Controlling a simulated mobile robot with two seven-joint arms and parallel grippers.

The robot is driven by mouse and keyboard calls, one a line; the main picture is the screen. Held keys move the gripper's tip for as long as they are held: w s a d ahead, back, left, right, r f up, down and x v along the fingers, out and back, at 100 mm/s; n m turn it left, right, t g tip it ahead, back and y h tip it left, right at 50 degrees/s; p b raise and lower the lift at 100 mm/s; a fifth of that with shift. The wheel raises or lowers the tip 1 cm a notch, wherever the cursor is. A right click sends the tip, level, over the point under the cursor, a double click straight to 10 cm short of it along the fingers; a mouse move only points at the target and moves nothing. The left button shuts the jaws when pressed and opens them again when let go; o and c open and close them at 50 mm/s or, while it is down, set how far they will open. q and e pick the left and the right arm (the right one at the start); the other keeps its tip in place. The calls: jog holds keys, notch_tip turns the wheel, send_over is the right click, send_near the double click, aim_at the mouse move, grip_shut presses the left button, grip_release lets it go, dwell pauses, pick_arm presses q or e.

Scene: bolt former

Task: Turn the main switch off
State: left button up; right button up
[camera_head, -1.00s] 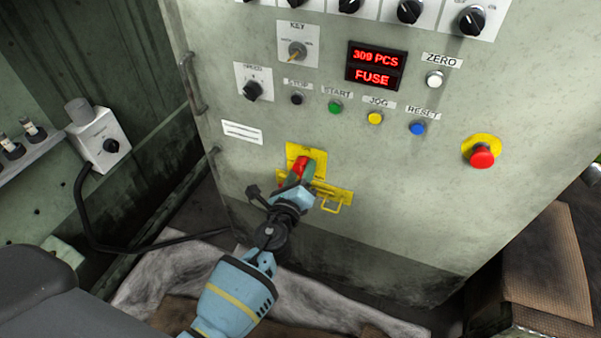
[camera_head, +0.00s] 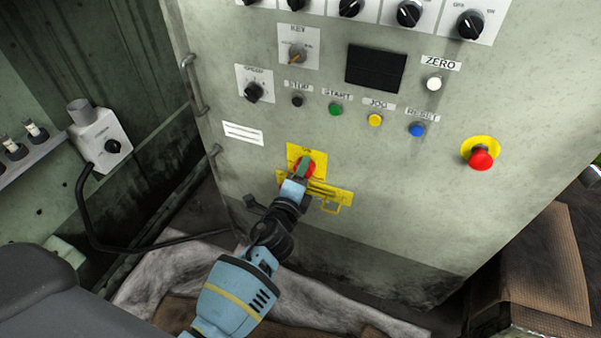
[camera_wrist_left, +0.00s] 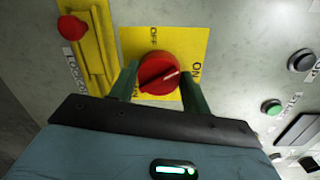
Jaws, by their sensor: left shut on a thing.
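The main switch is a round red knob (camera_head: 312,166) on a yellow plate low on the machine's front panel. In the left wrist view, the red knob (camera_wrist_left: 158,70) sits between the two green fingers of my left gripper (camera_wrist_left: 159,83). My left gripper (camera_head: 303,171) is shut on it in the head view and partly hides it. A pale line on the knob slants toward the right, near the ON label; the OFF label is at the plate's top in the wrist view. My right gripper is not in view.
The display (camera_head: 376,67) above is dark. A yellow latch bar (camera_head: 333,193) lies just below the switch. A red emergency button (camera_head: 481,158) is at the right, and colored push buttons are above. A cable and small switch box (camera_head: 98,140) stand at the left.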

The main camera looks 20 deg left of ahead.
pick_arm(q)
jog(key=shift+a+n+g+h+p, duration=0.15)
jog(key=shift+n+h+p, duration=0.5)
jog(key=shift+n, duration=1.95)
jog(key=shift+d+n+g+h+p, duration=0.15)
jog(key=shift+n+p, duration=0.9)
jog(key=shift+n, duration=1.55)
jog(key=o, duration=1)
jog(key=shift+c, duration=0.2)
jog(key=shift+a, duration=0.1)
